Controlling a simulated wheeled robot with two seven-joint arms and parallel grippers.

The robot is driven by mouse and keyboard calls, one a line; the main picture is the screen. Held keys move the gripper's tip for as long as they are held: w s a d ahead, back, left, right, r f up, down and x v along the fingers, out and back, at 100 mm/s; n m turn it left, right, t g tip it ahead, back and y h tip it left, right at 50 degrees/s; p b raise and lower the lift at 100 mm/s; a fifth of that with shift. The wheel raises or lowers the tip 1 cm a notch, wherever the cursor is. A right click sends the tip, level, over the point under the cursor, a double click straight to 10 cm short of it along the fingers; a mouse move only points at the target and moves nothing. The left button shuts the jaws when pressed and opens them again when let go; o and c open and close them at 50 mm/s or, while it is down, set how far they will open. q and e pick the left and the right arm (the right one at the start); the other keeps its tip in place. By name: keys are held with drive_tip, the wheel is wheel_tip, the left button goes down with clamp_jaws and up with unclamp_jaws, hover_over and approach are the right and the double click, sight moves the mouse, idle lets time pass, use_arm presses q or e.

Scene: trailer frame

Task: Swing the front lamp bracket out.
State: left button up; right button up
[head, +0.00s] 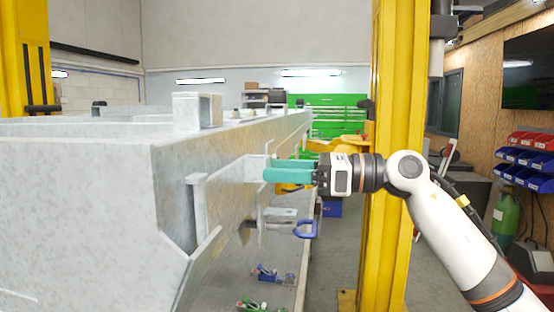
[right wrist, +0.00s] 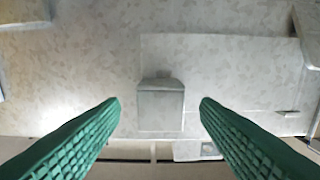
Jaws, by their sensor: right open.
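The pale grey trailer frame (head: 110,170) fills the left of the head view. A pale bracket-like piece (head: 240,170) stands along its side; I take it to be the front lamp bracket. My right gripper (head: 267,171), with green fingers, is at its far end, partly covering it. In the right wrist view a flat plate (right wrist: 235,80) carries a small block-like tab (right wrist: 160,108). The open fingers (right wrist: 160,103) are on either side of the tab in the picture, with gaps on both sides. I cannot tell how deep the tab is between them. My left gripper is not in view.
A blue clamp-like part (head: 305,229) and small coloured parts (head: 270,275) are low beside the frame. A yellow post (head: 393,130) stands close behind my right arm. Blue and red bins (head: 525,160) are at the far right. Grey floor (head: 335,265) is clear between frame and post.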

drive_tip(key=shift+w+a, duration=0.1)
drive_tip(key=shift+a, duration=0.55)
clamp_jaws()
drive_tip(key=shift+d, duration=0.15)
